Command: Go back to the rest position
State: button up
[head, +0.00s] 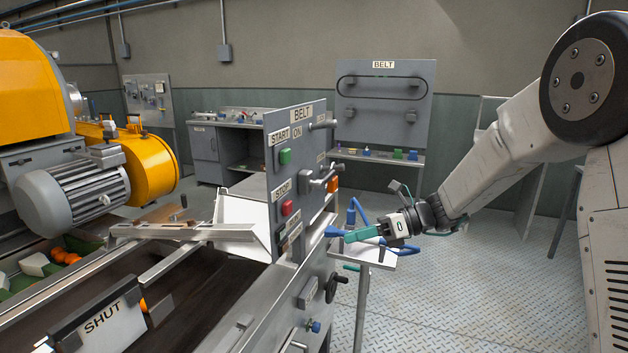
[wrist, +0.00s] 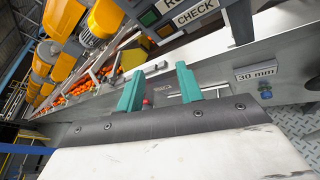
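My gripper (head: 350,237) is at the end of my outstretched arm, right of the grey BELT control panel (head: 300,165) in the head view. In the wrist view its two teal fingers (wrist: 160,88) stand well apart with nothing held between them. The machine's metal side lies behind them. Blue parts (head: 357,212) show close to the fingers in the head view; I cannot tell whether they touch.
The panel carries a green START button (head: 285,157) and a red STOP button (head: 287,208). A small light-topped stand (head: 378,262) is below my gripper. A SHUT sign (head: 103,318) is by the conveyor. Open plate floor (head: 470,290) lies to the right.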

jog(key=s+d+r+n+h, duration=0.1)
jog(key=s+d+n+h, duration=0.4)
jog(key=s+n, duration=0.3)
jog(key=s+d+r+n+h, duration=0.2)
jog(key=s+d+n+h, duration=0.2)
jog(key=s, duration=1.2)
jog(key=s+d+r+n+t+h, duration=0.1)
jog(key=s+d+n+h, duration=0.4)
jog(key=s+n, duration=0.6)
jog(key=shift+s+d+r+n+h, duration=0.3)
jog(key=shift+s+d+r, duration=0.25)
jog(key=shift+d, duration=0.6)
